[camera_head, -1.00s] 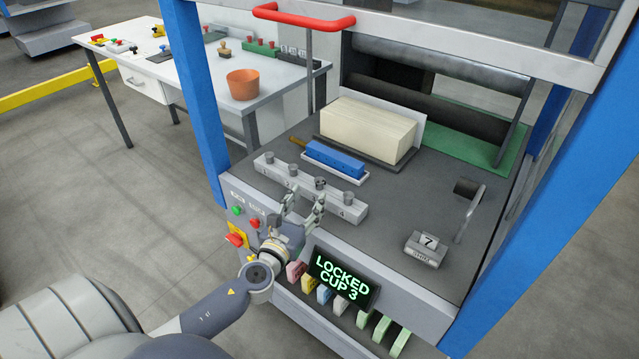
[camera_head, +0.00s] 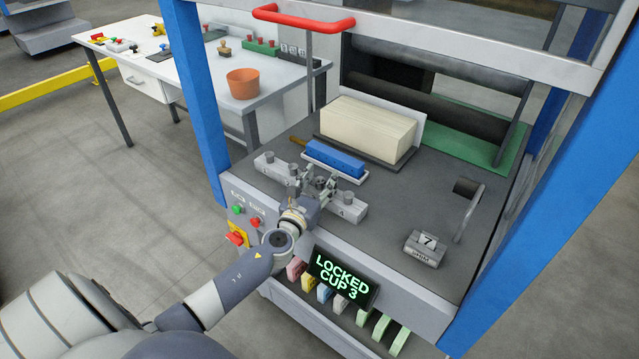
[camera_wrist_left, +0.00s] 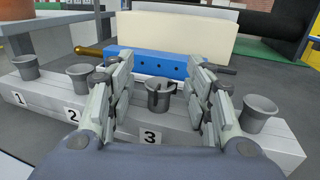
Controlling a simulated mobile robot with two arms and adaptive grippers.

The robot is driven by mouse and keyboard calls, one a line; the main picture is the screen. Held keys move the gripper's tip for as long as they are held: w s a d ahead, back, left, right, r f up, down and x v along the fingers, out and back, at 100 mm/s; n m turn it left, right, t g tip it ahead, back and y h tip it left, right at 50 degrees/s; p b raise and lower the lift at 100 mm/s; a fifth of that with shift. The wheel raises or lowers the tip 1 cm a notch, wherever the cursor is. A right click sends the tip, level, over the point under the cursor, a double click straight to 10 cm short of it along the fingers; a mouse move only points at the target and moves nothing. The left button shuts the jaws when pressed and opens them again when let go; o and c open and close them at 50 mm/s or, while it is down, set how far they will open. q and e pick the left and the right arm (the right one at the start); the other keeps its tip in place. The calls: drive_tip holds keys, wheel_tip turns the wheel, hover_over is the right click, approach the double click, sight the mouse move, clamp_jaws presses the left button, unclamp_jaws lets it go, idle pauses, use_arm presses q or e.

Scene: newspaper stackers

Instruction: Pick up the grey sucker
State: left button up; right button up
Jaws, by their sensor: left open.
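Several grey suckers, shaped like small cups, stand on a light numbered block (camera_head: 262,170). In the left wrist view, the sucker at number 3 (camera_wrist_left: 160,97) stands upright between the fingers of my left gripper (camera_wrist_left: 160,100). The fingers are open, one on each side of it, with gaps visible. The sucker at number 1 (camera_wrist_left: 27,67), the one at number 2 (camera_wrist_left: 79,76) and the one at the right end (camera_wrist_left: 258,113) stand outside the fingers. In the head view my left gripper (camera_head: 319,180) is over the block. My right gripper is not in view.
A blue bar (camera_head: 335,158) on a white tray lies just behind the block, with a cream paper stack (camera_head: 368,130) beyond. A dark display (camera_head: 342,280) reads "LOCKED CUP 3". A block marked 7 (camera_head: 426,248) is at right. Blue posts (camera_head: 540,200) flank the machine.

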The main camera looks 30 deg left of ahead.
use_arm(q)
drive_tip(key=shift+c, duration=0.4)
drive_tip(key=c, duration=0.8)
drive_tip(key=shift+c, duration=0.2)
drive_tip(key=shift+r, duration=0.1)
